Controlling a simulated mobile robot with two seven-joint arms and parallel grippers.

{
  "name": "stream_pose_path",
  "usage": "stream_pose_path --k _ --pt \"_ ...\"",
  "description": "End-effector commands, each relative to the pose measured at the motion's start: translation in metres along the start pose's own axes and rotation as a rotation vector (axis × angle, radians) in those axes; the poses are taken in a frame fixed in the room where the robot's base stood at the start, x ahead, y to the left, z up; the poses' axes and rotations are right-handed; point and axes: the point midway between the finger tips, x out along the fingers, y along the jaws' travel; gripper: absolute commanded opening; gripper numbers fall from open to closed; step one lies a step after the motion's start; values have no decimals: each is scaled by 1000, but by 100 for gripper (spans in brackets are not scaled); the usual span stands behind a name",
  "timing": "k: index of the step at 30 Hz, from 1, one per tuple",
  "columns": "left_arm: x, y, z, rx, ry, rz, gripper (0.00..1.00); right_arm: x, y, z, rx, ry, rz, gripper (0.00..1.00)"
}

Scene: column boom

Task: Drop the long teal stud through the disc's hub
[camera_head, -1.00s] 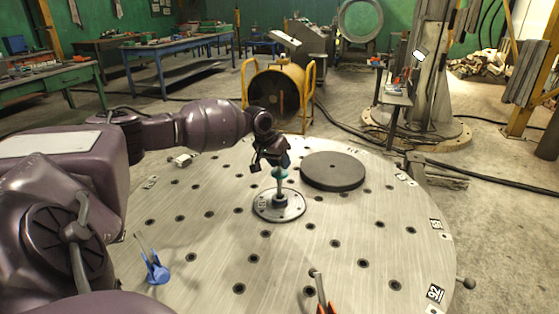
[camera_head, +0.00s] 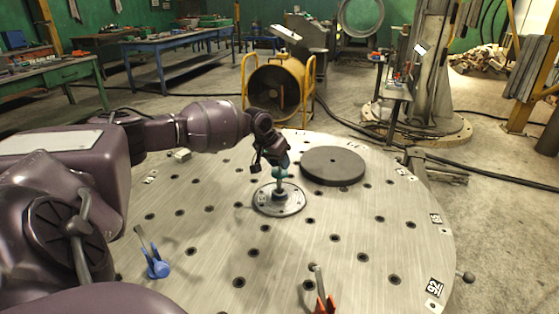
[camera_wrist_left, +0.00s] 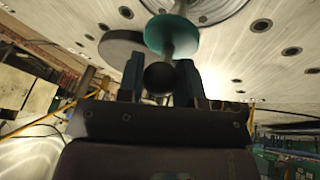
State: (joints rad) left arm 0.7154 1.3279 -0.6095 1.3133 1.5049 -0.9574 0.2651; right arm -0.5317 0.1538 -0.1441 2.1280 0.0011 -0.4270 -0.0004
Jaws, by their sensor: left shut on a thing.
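A round grey metal disc (camera_head: 268,207) lies flat on the round table, with an upright grey shaft at its middle. The teal stud (camera_head: 279,173) shows as a teal collar above that shaft, under my left gripper (camera_head: 278,163). In the left wrist view my left gripper (camera_wrist_left: 160,80) is shut on the stud's dark rounded end, with the teal collar (camera_wrist_left: 172,35) just beyond the fingertips. The shaft runs from the collar towards the disc (camera_wrist_left: 215,9). The stud looks near upright. How far its lower end is in the hub cannot be told. My right gripper is out of view.
A thick dark round plate (camera_head: 332,166) lies right of and behind the disc. A blue clamp (camera_head: 156,266) stands at front left and an orange-red one (camera_head: 323,303) at the front edge. The perforated table (camera_head: 370,215) is mostly clear on the right.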

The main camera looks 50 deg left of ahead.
Motion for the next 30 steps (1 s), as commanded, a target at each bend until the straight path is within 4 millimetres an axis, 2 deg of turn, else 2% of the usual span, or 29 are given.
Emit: stream_pose_path --k 16,30 --pt "9 -2 3 0 1 1 8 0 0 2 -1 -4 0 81" --pt "10 -2 4 0 2 0 8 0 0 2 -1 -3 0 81"
